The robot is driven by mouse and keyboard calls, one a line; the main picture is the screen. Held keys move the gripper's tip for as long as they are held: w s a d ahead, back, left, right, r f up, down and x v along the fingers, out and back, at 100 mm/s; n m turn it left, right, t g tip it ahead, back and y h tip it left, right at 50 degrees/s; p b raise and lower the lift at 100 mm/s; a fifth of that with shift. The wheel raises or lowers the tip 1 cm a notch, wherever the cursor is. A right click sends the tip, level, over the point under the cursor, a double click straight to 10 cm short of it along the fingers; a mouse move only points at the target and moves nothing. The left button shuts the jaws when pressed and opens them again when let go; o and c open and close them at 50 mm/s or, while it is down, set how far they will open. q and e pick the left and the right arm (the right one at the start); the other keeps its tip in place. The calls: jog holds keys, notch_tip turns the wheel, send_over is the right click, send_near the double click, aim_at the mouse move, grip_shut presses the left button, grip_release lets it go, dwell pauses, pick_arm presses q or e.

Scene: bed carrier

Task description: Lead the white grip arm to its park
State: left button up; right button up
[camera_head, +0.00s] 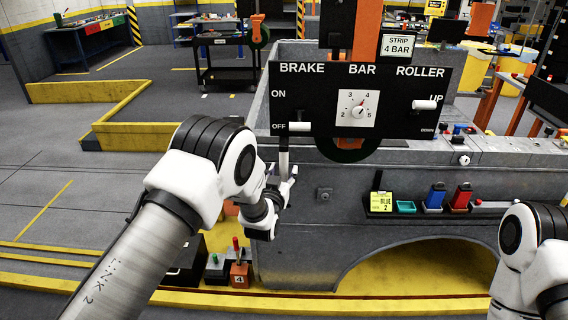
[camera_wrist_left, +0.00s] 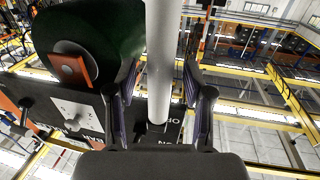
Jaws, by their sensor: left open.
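A black panel (camera_head: 330,95) carries the labels BRAKE, BAR and ROLLER. The BRAKE side has a white grip arm (camera_head: 299,127) beside the OFF mark, below ON. My left gripper (camera_head: 285,182) is just below the brake grip. In the left wrist view the white grip (camera_wrist_left: 161,60) runs between the two fingers of my open left gripper (camera_wrist_left: 162,100), with gaps on both sides. My right arm shows at the lower right, but its gripper is out of frame.
A dial (camera_head: 358,108) marked in numbers sits mid-panel, under a STRIP 4 BAR sign (camera_head: 398,44). A red-handled lever (camera_head: 238,262) stands below my left gripper.

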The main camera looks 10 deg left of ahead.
pick_arm(q)
jog(key=shift+w, duration=0.55)
grip_shut()
jog(key=shift+a, duration=0.15)
